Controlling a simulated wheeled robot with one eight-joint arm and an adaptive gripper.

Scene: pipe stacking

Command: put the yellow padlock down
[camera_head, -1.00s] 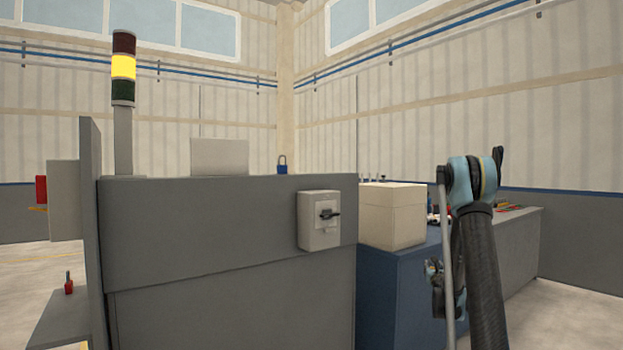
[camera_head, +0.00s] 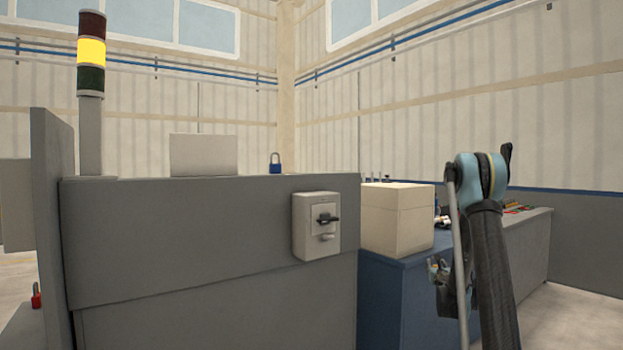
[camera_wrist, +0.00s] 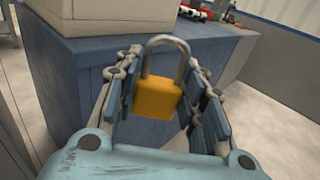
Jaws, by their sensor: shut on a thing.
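The yellow padlock (camera_wrist: 158,98) hangs between the fingers of my gripper (camera_wrist: 160,108) in the wrist view, its grey shackle up. My gripper is shut on it, with a blue finger pad at each side. Behind and above the padlock in that view is the front of the blue bench (camera_wrist: 78,65). In the head view my arm stands at the right, in front of the blue bench (camera_head: 385,290). The padlock cannot be made out in the head view.
A cream box (camera_head: 397,220) stands on the blue bench. A grey machine cabinet (camera_head: 200,235) carries a switch box (camera_head: 316,226) and a signal tower (camera_head: 91,60) lit yellow. A blue padlock (camera_head: 275,163) is on top of it. A red padlock (camera_head: 36,296) is at lower left. Open floor lies at right.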

